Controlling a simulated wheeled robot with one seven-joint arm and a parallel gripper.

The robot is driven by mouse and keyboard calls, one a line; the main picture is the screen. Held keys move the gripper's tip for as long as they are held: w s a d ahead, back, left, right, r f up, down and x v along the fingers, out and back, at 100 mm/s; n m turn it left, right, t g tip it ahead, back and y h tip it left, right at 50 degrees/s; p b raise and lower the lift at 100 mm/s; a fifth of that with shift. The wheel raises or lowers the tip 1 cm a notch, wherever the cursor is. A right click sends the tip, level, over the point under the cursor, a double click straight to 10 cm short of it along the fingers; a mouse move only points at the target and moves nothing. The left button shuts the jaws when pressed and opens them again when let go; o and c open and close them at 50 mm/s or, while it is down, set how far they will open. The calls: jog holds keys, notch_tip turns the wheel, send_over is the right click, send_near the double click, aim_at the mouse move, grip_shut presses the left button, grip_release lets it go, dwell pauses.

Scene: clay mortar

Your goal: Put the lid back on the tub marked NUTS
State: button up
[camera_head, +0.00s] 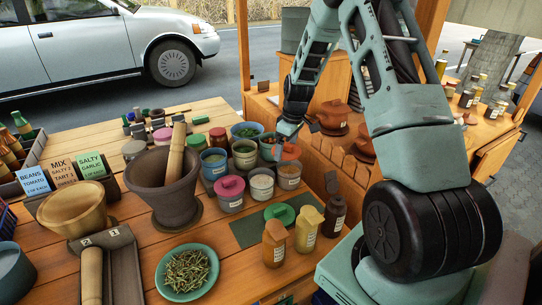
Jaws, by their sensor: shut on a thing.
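My gripper (287,138) is among the tubs at the middle of the table, shut on what looks like an orange-red lid (291,152). The lid is just above and behind an open tub with an orange rim (288,176); I cannot tell whether they touch. Several other tubs stand close by: an open pale one (262,186), an open blue one (214,166), an open green one (245,158), and a grey one with a pink lid (230,195). A green lid (280,213) lies on a dark mat (250,232). The tub labels are too small to read, so I cannot tell which is NUTS.
A large mortar with pestle (163,190) stands left of the tubs. An orange bottle (275,243), a yellow bottle (308,228) and a dark bottle (334,210) stand at the front right. A green plate of herbs (187,271) is in front.

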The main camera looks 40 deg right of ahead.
aim_at(290, 156)
jog(key=shift+w+d+r+m, duration=0.1)
jog(key=shift+d+r+m, duration=0.25)
jog(key=shift+d, duration=0.35)
jog(key=shift+d+f, duration=0.1)
jog(key=shift+d, duration=0.25)
jog(key=shift+f+b, duration=1.95)
jog(key=shift+f, duration=1.15)
jog(key=shift+f, duration=0.15)
jog(key=o, duration=0.7)
jog(key=shift+c, duration=0.2)
